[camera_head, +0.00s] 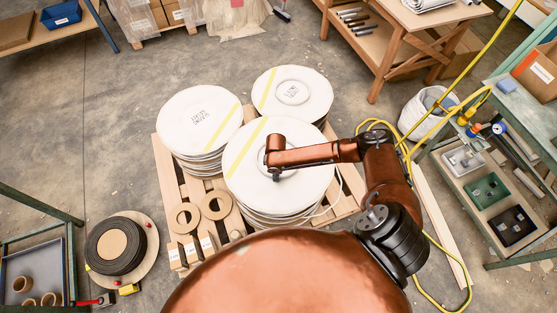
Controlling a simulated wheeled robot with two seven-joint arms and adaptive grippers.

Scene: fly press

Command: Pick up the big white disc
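Three stacks of big white discs stand on a wooden pallet (165,190). The front stack's top disc (250,185) has a yellow stripe and lies below my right arm. My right gripper (276,172) points down over the middle of the front disc. Its fingers are too small and dark to tell whether they are open or touch the disc. My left gripper is not in view.
Two brown rings (216,205) lie on the pallet's front left. A dark coil (115,247) sits on the floor at left. A yellow hose (432,130) runs along the right, by a green bench (505,100). A wooden table (400,45) stands behind.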

